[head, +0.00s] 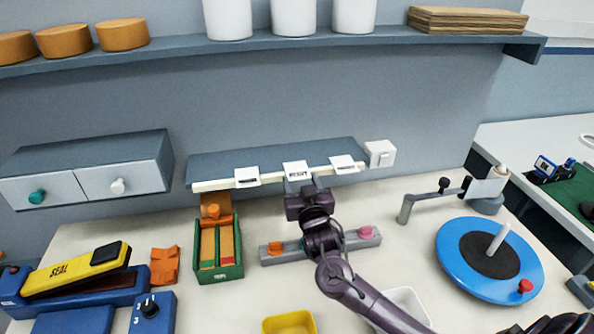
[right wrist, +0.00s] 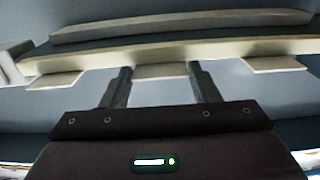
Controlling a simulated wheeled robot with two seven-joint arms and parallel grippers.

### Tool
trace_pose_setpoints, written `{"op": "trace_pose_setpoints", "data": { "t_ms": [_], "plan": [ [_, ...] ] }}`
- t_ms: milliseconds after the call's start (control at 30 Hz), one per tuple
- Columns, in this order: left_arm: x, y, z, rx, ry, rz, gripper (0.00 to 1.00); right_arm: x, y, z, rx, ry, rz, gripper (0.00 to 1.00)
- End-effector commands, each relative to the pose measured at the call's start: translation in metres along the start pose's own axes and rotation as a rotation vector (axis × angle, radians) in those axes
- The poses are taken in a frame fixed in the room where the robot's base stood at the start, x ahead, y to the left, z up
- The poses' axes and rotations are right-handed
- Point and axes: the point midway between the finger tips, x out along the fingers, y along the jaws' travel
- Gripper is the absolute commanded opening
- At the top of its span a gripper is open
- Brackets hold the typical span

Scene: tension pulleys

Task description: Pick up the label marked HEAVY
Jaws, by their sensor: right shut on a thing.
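Three white labels hang along the front edge of a small grey shelf: a left label (head: 247,177), a middle label (head: 297,172) and a right label (head: 343,164). Each has dark print, too small to read surely. My right gripper (head: 298,183) is at the middle label, shut on it. In the right wrist view the middle label (right wrist: 160,71) sits between the two fingers (right wrist: 161,85), still at the shelf edge. My left gripper is not in view.
The small shelf (head: 270,158) is fixed to the wall, with a white box (head: 380,153) at its right end. Below are a green tray (head: 219,272), a grey bar (head: 345,243) with coloured knobs, and a yellow bin (head: 290,323). A blue turntable (head: 450,262) stands right.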

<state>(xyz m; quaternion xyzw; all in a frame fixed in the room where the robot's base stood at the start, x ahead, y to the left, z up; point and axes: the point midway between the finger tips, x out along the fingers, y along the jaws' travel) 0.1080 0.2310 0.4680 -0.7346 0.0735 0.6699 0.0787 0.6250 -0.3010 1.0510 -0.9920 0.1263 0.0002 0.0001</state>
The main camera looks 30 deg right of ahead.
Motion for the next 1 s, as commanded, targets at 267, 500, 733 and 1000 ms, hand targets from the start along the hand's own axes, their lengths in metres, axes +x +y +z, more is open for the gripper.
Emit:
{"op": "trace_pose_setpoints", "data": {
  "t_ms": [267, 500, 733, 1000],
  "plan": [
    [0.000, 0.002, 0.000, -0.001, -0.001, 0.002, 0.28, 0.000, 0.000, 0.000, 0.000, 0.000, 0.000, 0.34],
    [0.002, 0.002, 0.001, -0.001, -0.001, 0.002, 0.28, 0.000, 0.000, -0.008, 0.002, 0.003, 0.000, 0.34],
    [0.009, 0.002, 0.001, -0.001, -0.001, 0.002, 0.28, 0.001, 0.000, -0.045, 0.003, 0.007, 0.000, 0.34],
    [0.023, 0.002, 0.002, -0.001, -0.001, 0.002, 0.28, 0.000, 0.000, -0.124, 0.004, 0.010, 0.000, 0.34]
  ]
}}
